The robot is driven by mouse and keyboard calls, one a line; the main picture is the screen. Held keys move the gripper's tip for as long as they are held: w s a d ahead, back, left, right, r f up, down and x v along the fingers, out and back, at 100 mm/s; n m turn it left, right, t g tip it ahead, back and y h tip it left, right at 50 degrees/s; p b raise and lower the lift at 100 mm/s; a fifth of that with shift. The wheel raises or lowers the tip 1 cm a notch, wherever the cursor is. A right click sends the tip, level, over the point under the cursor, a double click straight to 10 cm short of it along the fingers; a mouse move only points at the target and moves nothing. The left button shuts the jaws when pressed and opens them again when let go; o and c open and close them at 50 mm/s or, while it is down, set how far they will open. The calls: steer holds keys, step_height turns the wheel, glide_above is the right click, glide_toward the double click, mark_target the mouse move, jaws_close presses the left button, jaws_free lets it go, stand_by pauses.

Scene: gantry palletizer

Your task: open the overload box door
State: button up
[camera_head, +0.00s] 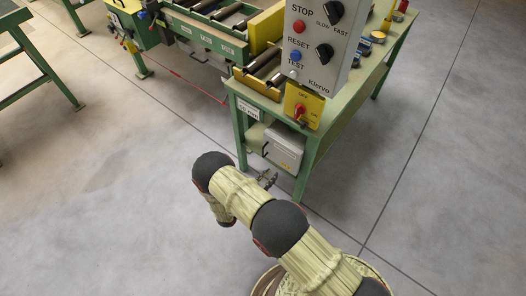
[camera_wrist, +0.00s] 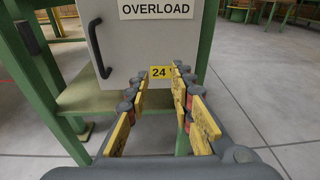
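The overload box is a light grey box (camera_head: 285,147) on the lower shelf of the green bench in the head view. In the wrist view its grey door (camera_wrist: 138,48) fills the upper middle, with an "OVERLOAD" label (camera_wrist: 156,9) and a yellow "24" tag (camera_wrist: 161,72). A black bar handle (camera_wrist: 97,47) is on the door's left side. The door looks shut. My gripper (camera_wrist: 158,78) is open and empty, its fingers pointing at the lower part of the door, right of and below the handle. In the head view my gripper (camera_head: 267,180) is small, in front of the box.
A green bench leg (camera_wrist: 207,35) stands just right of the box, and another green post (camera_wrist: 32,75) is at the left. The control panel (camera_head: 318,45) and a red-and-yellow switch (camera_head: 302,105) are above. The grey floor in front is clear.

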mark_target(263, 152)
steer(key=w+a+r+n+t+y, duration=0.2)
steer(key=w+a+t+y, duration=0.1)
steer(key=w+a, duration=0.25)
steer(key=shift+t, duration=0.3)
steer(key=shift+r+b+x, duration=0.25)
steer(key=shift+b+x, duration=0.3)
steer(key=shift+x, duration=1.2)
steer(key=shift+r+b+x, duration=0.2)
steer(key=shift+b+x, duration=0.3)
steer(key=shift+x, duration=1.2)
steer(key=shift+w+a, duration=0.1)
steer(key=shift+a, duration=0.05)
steer(key=c, duration=0.3)
jaws_close()
